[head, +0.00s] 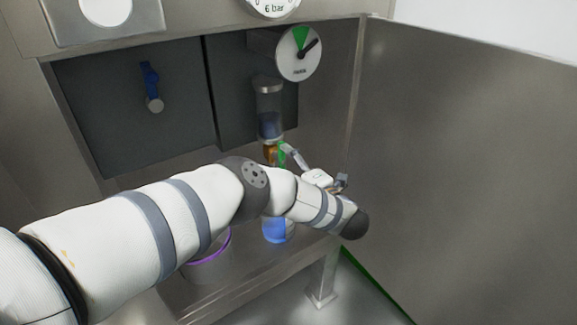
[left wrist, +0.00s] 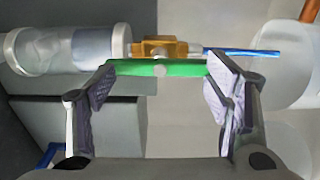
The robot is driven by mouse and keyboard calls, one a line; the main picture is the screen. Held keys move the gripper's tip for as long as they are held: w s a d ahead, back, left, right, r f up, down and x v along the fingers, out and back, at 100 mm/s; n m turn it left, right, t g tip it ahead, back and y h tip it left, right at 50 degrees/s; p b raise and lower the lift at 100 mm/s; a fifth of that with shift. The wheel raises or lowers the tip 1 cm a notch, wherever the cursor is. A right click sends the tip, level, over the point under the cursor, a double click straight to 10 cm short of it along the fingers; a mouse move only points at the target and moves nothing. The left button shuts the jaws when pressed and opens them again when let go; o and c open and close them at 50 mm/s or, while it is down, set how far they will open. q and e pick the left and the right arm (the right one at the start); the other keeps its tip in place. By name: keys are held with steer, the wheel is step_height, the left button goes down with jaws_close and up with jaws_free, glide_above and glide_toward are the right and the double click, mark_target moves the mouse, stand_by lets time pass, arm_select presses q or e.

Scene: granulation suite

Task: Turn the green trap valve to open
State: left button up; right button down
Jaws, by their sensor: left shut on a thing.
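The green trap valve handle (left wrist: 158,69) is a flat bar in the left wrist view. It lies along the brass valve body (left wrist: 158,47), roughly in line with the clear bowl (left wrist: 95,48) beside it. My left gripper (left wrist: 160,78) is shut on the handle, with a dark pad at each end of the bar. In the head view the green handle (head: 282,154) shows beside the brass body (head: 269,153), under the bowl with dark blue content (head: 269,112). My left gripper (head: 290,153) reaches it from the right and partly hides it. My right gripper is not in view.
A dial with a green sector (head: 299,53) is above the bowl. A blue-handled valve (head: 150,82) is on the dark panel. A blue container (head: 277,231) and a purple-rimmed bucket (head: 212,262) stand below, partly behind my arm. A metal wall (head: 470,150) bounds the right.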

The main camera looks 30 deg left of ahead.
arm_select(q)
steer(key=o, duration=1.3)
steer(key=shift+w+a+r, duration=0.15)
steer(key=shift+a+r, duration=0.25)
steer(key=shift+a, duration=0.15)
steer(key=shift+o, duration=0.2)
steer(key=shift+f, duration=0.3)
steer(key=v, duration=1.2)
steer(key=shift+w, duration=0.1)
